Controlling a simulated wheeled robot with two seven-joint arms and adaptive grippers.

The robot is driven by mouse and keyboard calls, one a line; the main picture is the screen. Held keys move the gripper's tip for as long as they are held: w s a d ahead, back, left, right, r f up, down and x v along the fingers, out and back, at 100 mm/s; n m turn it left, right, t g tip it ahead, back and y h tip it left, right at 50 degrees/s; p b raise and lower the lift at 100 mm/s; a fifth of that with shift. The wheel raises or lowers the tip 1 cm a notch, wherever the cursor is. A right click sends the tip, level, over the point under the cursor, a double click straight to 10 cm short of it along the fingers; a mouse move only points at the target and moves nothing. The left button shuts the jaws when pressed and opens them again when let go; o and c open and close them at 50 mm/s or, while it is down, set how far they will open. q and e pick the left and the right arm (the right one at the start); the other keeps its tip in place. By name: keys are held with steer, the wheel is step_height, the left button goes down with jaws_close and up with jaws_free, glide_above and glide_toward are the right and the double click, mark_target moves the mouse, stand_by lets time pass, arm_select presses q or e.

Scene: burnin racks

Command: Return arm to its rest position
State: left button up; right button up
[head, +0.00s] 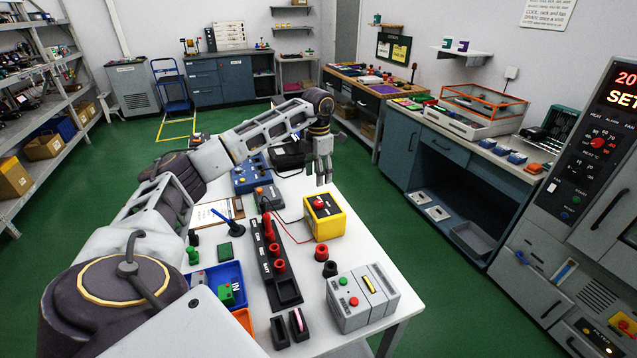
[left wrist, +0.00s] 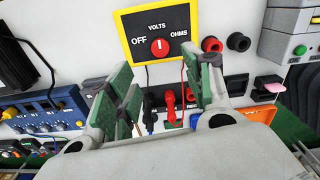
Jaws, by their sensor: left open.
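The yellow meter (head: 332,227) stands on the white table with its black face up and a red dial (head: 320,203) on it. In the left wrist view the meter (left wrist: 190,64) reads OFF, VOLTS and OHMS around the red dial (left wrist: 159,47). The dial's short white mark looks upright in that picture, towards VOLTS. My left gripper (head: 323,178) is open and points down above the table, behind the meter in the head view. In the left wrist view its green-padded fingers (left wrist: 155,80) are apart with nothing held, and the dial shows beyond the gap. My right gripper is not in view.
A black strip (head: 268,250) with red plugs lies left of the meter, and red and black leads run near it. A red post (head: 321,253) and a grey box (head: 362,297) stand in front. A blue instrument (head: 249,179) is behind left.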

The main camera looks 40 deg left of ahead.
arm_select(q)
steer(key=shift+r, duration=0.55)
steer(key=shift+r, duration=0.1)
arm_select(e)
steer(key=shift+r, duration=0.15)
arm_select(q)
step_height(320, 180, up, 9)
steer(key=p, duration=0.9)
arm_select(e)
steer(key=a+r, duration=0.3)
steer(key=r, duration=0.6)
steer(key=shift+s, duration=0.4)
arm_select(q)
steer(key=shift+r, duration=0.1)
